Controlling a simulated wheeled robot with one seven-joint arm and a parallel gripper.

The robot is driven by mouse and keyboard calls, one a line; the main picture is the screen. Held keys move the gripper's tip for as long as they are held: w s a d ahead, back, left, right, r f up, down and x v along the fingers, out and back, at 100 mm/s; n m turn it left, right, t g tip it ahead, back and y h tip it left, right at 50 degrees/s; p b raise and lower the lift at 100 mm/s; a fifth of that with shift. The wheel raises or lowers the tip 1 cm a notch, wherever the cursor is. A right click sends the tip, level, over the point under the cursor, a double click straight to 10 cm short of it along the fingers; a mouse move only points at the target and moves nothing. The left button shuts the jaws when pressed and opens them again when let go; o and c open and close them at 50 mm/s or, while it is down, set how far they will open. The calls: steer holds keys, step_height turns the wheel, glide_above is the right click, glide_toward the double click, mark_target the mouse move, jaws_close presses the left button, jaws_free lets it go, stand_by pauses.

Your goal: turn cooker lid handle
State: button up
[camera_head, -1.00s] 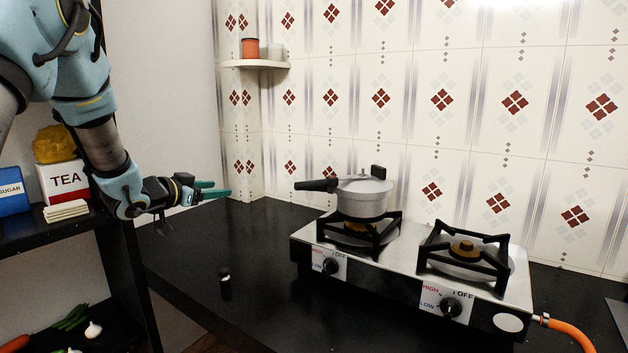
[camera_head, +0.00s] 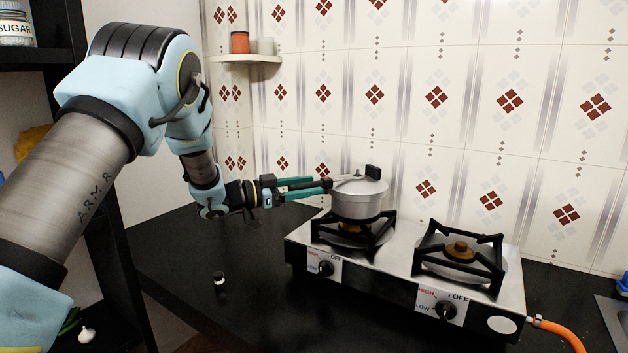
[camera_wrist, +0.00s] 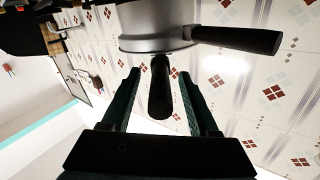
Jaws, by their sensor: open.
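The silver pressure cooker (camera_head: 357,198) stands on the left burner. One black handle (camera_head: 342,180) reaches left from it toward my gripper. A second black handle (camera_head: 373,172) stands out at the lid's right side. My gripper (camera_head: 322,186) is open at the cooker's left, its green fingers level with the left handle and partly hiding it. In the wrist view, a black handle (camera_wrist: 160,90) lies between the two fingers, with gaps on both sides. The other handle (camera_wrist: 240,40) points right from the cooker (camera_wrist: 158,22), outside the fingers.
The steel stove (camera_head: 395,262) sits on a black counter (camera_head: 175,250). Its right burner (camera_head: 459,252) is empty. A small dark object with a white top (camera_head: 219,279) stands on the counter at front left. A tiled wall is close behind the cooker; a small shelf (camera_head: 245,59) is at upper left.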

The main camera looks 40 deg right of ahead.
steer(key=shift+x, duration=1.05)
jaws_close()
stand_by(0.7)
